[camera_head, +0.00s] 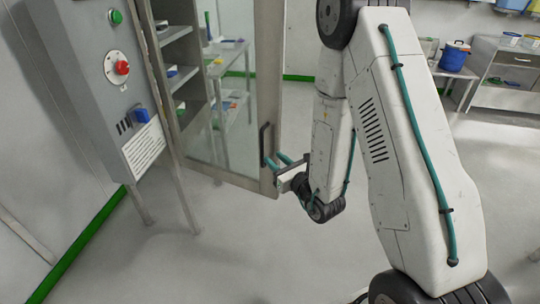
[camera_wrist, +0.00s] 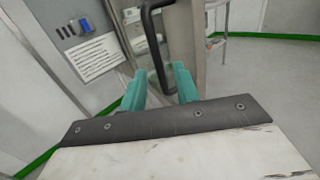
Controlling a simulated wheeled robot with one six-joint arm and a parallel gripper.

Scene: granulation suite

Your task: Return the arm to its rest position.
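My gripper (camera_head: 273,158) is at the free edge of a glass-paned cabinet door (camera_head: 225,174), near its black bar handle (camera_head: 263,146). In the wrist view my gripper (camera_wrist: 158,72) has its two teal fingers spread apart, with nothing clamped. The black handle (camera_wrist: 148,38) shows ahead of the fingers, its lower end appearing in the gap between them. I cannot tell whether a finger touches the handle or door. My arm is bent, with its forearm hanging down to the right of the door.
A grey control panel (camera_head: 100,95) with a green button (camera_head: 115,17) and red button (camera_head: 122,68) stands left of the door. Shelves (camera_head: 178,75) show beside it. A blue drum (camera_head: 454,57) and a metal bench (camera_head: 500,80) are back right. The floor (camera_head: 230,260) in front is clear.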

